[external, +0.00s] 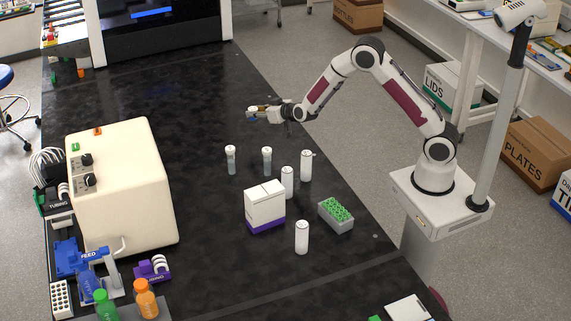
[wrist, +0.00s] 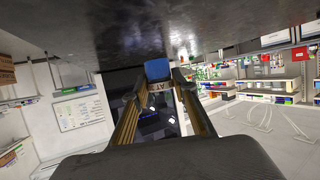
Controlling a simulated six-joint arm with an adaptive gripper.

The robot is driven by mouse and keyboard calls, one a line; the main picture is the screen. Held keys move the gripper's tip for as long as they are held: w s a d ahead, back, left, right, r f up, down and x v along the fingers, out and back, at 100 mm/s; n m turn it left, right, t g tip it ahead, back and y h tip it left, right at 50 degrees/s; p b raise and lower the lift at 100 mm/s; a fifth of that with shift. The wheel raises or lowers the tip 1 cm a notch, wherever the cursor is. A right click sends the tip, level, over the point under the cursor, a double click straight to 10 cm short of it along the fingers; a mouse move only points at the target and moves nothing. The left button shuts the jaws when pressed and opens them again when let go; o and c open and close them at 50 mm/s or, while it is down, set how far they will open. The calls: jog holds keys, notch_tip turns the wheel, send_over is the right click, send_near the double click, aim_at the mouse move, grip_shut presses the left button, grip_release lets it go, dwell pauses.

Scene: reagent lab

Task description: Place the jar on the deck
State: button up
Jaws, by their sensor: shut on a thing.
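My gripper (external: 262,112) reaches out over the black deck (external: 205,125) in the external view, its fingers roughly level. It is shut on a small jar (external: 252,114) with a pale top and a blue part, held above the deck. In the wrist view, the two fingers of my gripper (wrist: 158,92) close on the jar from both sides. The jar's blue end (wrist: 157,68) and a pale band with dark lettering show between the fingertips. The deck (wrist: 120,35) fills the upper part of that view. The jar's gap above the deck is hard to judge.
Two clear bottles (external: 231,161) (external: 267,161) and white cylinders (external: 287,182) (external: 306,166) (external: 302,238) stand nearer the camera. A white-purple box (external: 265,206) and a green-topped rack (external: 336,215) are beside them. A cream instrument (external: 122,185) stands left. The deck around my gripper is clear.

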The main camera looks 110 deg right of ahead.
jog(key=w+a+r+n+t+y, duration=0.2)
jog(key=w+a+r+n+t, duration=0.15)
jog(key=w+a, duration=0.65)
jog(key=w+a+r+n+t+y, duration=0.1)
jog(key=a+n+y, duration=0.2)
jog(key=a, duration=0.9)
jog(key=w+a+r+n+t+y, duration=0.1)
jog(key=a+n+y, duration=0.2)
jog(key=a, duration=1)
jog(key=w+a+r+n+t+y, duration=0.1)
jog(key=a+n+t+y, duration=0.1)
jog(key=a, duration=1)
jog(key=shift+a+r+n+y, duration=0.25)
jog(key=shift+r+n+y, duration=0.2)
jog(key=shift+y, duration=0.45)
jog(key=shift+s+a, duration=0.15)
jog(key=shift+a, duration=0.4)
jog(key=shift+d, duration=0.1)
jog(key=shift+d, duration=0.35)
jog(key=shift+a, duration=0.2)
jog(key=a, duration=0.7)
jog(key=shift+a, duration=0.25)
